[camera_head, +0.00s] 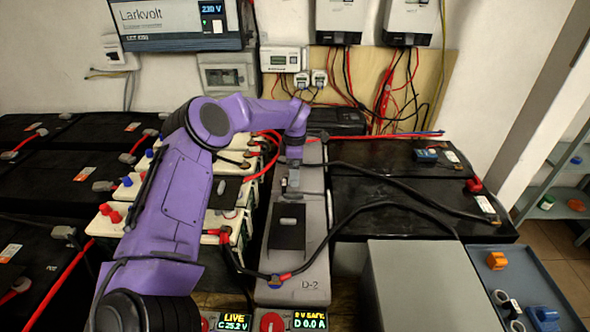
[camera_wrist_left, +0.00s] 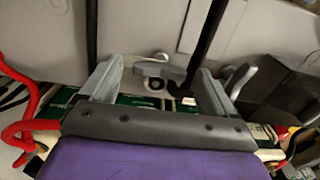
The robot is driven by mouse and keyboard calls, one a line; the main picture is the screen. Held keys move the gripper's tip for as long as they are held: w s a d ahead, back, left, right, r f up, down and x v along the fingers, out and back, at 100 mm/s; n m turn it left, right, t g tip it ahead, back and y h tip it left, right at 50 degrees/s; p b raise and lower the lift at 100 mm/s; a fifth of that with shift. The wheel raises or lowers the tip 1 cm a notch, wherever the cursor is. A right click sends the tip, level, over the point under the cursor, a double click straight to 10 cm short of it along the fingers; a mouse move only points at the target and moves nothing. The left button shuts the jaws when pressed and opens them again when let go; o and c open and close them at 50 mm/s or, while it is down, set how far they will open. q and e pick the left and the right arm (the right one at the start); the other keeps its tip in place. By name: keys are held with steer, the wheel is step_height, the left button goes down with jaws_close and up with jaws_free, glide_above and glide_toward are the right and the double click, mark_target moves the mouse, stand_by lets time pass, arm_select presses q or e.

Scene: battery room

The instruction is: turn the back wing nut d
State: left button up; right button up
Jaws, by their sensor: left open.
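My left arm reaches over the batteries, and its gripper (camera_head: 291,187) points down above the back part of the grey battery marked D-2 (camera_head: 312,270). In the left wrist view the open left gripper (camera_wrist_left: 158,76) has one finger on each side of a grey wing nut (camera_wrist_left: 168,71). The wing nut sits over a dark round centre, and gaps show between it and both fingers. In the head view the gripper hides the wing nut. My right gripper is not in view.
A black cable (camera_head: 390,178) runs right from near the gripper. Another black cable (camera_head: 345,220) curves from D-2's front terminal (camera_head: 275,281). Black batteries (camera_head: 395,200) stand to the right, a grey box (camera_head: 425,285) in front of them. A blue tray (camera_head: 520,283) holds small parts.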

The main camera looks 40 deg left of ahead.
arm_select(q)
steer(key=c, duration=1.1)
steer(key=shift+o, duration=0.2)
steer(key=shift+n, duration=0.3)
steer(key=n+b, duration=0.1)
steer(key=n, duration=0.2)
steer(key=shift+n, duration=0.4)
steer(key=n+b, duration=0.2)
steer(key=n, duration=0.3)
steer(key=n+b, duration=0.2)
steer(key=n, duration=0.2)
steer(key=shift+n, duration=0.4)
steer(key=shift+r+n+b, duration=0.1)
steer(key=shift+n+b, duration=0.65)
steer(key=shift+n, duration=1.05)
